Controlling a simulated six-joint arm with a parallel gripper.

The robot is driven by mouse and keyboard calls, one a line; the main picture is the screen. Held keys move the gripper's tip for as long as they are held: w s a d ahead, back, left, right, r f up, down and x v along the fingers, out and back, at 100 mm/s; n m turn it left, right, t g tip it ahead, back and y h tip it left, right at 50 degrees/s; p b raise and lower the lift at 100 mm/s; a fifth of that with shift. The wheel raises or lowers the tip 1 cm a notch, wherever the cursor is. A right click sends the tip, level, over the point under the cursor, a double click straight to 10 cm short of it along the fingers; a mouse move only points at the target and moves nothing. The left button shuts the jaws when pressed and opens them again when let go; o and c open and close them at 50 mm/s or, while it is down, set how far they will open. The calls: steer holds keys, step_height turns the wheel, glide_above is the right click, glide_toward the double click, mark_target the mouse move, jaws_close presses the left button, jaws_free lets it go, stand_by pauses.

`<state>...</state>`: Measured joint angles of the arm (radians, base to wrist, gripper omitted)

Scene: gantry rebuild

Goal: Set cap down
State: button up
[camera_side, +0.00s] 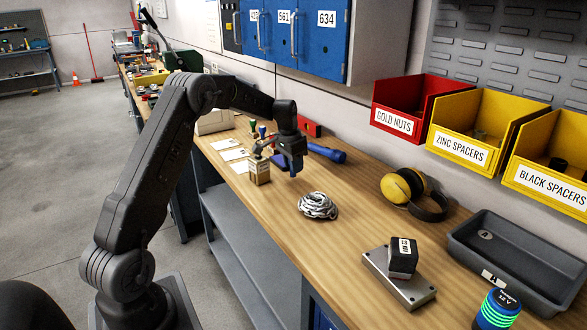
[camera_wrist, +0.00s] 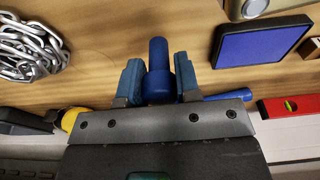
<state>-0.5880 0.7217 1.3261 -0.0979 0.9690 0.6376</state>
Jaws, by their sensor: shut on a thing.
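My gripper (camera_wrist: 158,80) has its two blue fingers on either side of a blue cap-like piece (camera_wrist: 158,55) and is shut on it. The piece is a stepped cylinder, narrower toward the top of the wrist view and wider between the fingers. In the side view my gripper (camera_side: 293,168) hangs over the wooden bench, behind the coiled chain and right of a small wooden box. The cap can hardly be told from the blue fingers there. Whether it touches the bench is not clear.
A coiled chain (camera_side: 318,206) lies in front of my gripper, and a blue flashlight (camera_side: 327,153) lies behind it. The small wooden box (camera_side: 259,170) stands close left. A blue pad (camera_wrist: 262,45) and a red level (camera_wrist: 290,105) flank it. Yellow earmuffs (camera_side: 397,187) lie right.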

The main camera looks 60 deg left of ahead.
steer(key=shift+f, duration=0.75)
steer(key=shift+f, duration=0.15)
steer(key=o, duration=0.9)
